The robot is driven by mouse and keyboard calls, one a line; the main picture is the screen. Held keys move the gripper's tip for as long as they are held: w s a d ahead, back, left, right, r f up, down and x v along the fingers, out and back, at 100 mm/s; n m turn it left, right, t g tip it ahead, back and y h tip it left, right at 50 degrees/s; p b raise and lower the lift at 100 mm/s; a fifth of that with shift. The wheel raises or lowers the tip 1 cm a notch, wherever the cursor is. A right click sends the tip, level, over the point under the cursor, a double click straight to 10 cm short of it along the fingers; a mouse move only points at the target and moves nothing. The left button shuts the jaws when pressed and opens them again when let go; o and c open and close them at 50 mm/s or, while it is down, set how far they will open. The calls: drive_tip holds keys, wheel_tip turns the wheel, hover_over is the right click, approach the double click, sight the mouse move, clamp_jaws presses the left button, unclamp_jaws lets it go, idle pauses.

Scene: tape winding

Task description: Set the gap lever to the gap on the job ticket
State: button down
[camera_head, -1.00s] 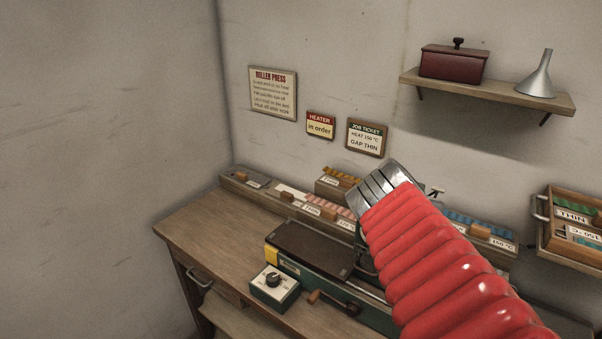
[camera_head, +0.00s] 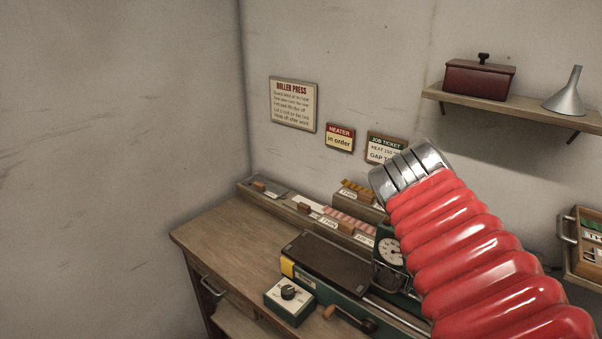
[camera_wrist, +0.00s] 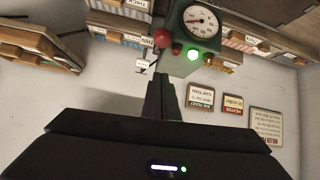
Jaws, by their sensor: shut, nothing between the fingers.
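The job ticket (camera_head: 381,148) is on the back wall, partly covered by my red arm; it also shows upside down in the wrist view (camera_wrist: 200,98). It calls for the THIN gap. The roller press (camera_head: 325,262) stands on the bench. A red ball knob (camera_wrist: 162,38), possibly the gap lever's, is beside the press's green gauge box (camera_wrist: 205,42); small white labels (camera_wrist: 146,67) are near it, and its setting is unclear. My gripper (camera_wrist: 161,84) is shut and empty, its fingertips just short of the knob in the picture. In the head view my arm hides it.
A knob box (camera_head: 290,301) and a crank handle (camera_head: 330,312) are at the front. Label trays (camera_head: 300,208) line the bench's back. The bench's left end is clear.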

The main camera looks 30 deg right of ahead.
drive_tip(key=v, duration=0.5)
drive_tip(key=shift+a+f, duration=0.15)
drive_tip(key=shift+a, duration=0.05)
idle(0.5)
drive_tip(key=a+f+n+y, duration=0.3)
drive_tip(key=a+f+n, duration=0.1)
drive_tip(key=a, duration=0.4)
drive_tip(key=w+a+f+n+y, duration=0.1)
drive_tip(key=a+f+n+y, duration=0.2)
drive_tip(key=a+f, duration=0.3)
drive_tip(key=w+a+f+n+y, duration=0.1)
drive_tip(key=a+f+n+y, duration=0.2)
drive_tip(key=a, duration=0.7)
wheel_tip(320, 180, down, 3)
drive_tip(key=shift+a+r+n+t, duration=0.2)
drive_tip(key=shift+n+t, duration=0.2)
drive_tip(key=shift+n, duration=0.4)
